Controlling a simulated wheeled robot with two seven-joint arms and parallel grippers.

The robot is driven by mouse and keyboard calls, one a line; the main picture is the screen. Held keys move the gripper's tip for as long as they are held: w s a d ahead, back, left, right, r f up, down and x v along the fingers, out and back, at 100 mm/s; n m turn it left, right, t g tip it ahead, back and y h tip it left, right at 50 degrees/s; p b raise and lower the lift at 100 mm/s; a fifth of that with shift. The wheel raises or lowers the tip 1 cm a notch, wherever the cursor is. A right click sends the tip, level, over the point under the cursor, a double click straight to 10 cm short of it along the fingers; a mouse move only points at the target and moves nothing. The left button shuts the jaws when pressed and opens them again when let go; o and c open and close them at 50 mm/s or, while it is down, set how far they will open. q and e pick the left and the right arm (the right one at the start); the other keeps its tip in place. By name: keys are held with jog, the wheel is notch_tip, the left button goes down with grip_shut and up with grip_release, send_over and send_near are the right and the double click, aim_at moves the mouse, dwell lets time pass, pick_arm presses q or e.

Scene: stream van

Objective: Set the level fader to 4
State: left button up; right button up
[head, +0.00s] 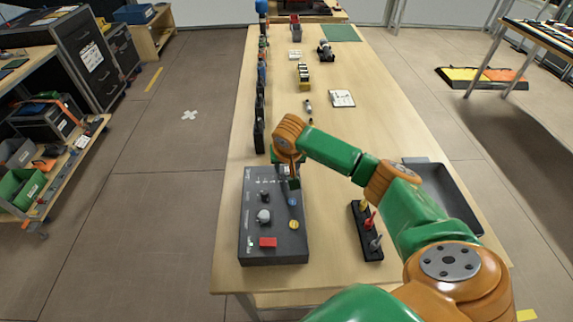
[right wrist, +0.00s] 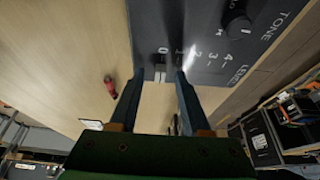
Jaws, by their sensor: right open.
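The dark control box (head: 258,235) lies on the near left part of the wooden table. Its fader panel (right wrist: 205,20) fills the top of the right wrist view, with a LEVEL scale of white numbers. The small fader cap (right wrist: 161,71) shows near the 0 end of that scale, away from the 4. My right gripper (head: 291,184) is over the far right part of the box and hides the fader in the head view. It is open, with its fingertips (right wrist: 158,77) on either side of the cap. Contact cannot be told. My left gripper is not in view.
The box also has a black TONE knob (right wrist: 237,27), a grey knob (head: 263,216), a red button (head: 268,242), a yellow button (head: 294,224) and a blue button (head: 292,201). A black rack (head: 361,233) and grey tray (head: 448,196) stand to the right.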

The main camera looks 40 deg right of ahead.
jog(key=shift+w+f, duration=0.1)
grip_shut()
dwell(1.3)
